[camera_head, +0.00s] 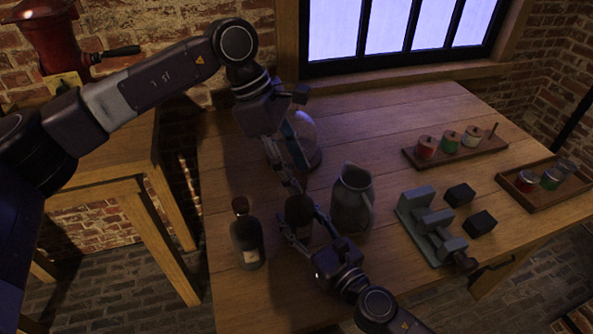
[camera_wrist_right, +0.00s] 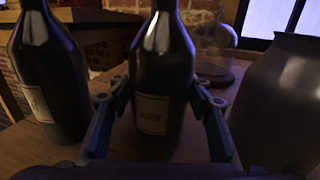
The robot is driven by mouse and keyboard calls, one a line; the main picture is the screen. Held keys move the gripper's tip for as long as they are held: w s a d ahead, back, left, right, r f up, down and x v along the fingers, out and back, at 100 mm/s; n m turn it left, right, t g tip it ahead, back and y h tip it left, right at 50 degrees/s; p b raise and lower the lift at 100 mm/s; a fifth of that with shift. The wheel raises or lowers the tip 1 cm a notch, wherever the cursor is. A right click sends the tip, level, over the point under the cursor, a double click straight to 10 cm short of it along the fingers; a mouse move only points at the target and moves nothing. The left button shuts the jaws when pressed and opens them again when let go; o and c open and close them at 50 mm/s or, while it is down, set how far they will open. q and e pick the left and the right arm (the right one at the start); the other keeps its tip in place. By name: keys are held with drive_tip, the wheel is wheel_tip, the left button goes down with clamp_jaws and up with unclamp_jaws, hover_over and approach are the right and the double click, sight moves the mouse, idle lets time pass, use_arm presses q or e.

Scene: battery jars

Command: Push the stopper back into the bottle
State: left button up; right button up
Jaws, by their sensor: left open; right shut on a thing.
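A dark bottle (camera_head: 299,212) stands on the table between my two grippers. In the right wrist view the same bottle (camera_wrist_right: 163,75) is upright with a pale label, and its top is cut off. My right gripper (camera_head: 308,238) is shut on its body, with one finger on each side. My left gripper (camera_head: 291,182) is open and points down just above the bottle's top. It hides the bottle's mouth, so I cannot tell where the stopper is. A second dark bottle (camera_head: 246,240) with a brownish top stands to the left.
A grey jug (camera_head: 352,203) stands close right of the held bottle. A glass dome (camera_head: 304,148) is behind my left gripper. A vise (camera_head: 430,225) and black blocks (camera_head: 480,224) lie further right. Two wooden trays (camera_head: 410,153) (camera_head: 520,198) hold small jars.

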use_arm(q)
drive_tip(key=s+v, duration=0.1)
drive_tip(key=v, duration=1)
drive_tip(key=shift+w, duration=0.5)
drive_tip(key=shift+a+r, duration=0.1)
use_arm(e)
drive_tip(key=o, duration=1.8)
drive_tip(key=shift+c, duration=0.2)
drive_tip(key=v, duration=1)
drive_tip(key=shift+s+f, duration=0.1)
drive_tip(key=shift+v, duration=0.9)
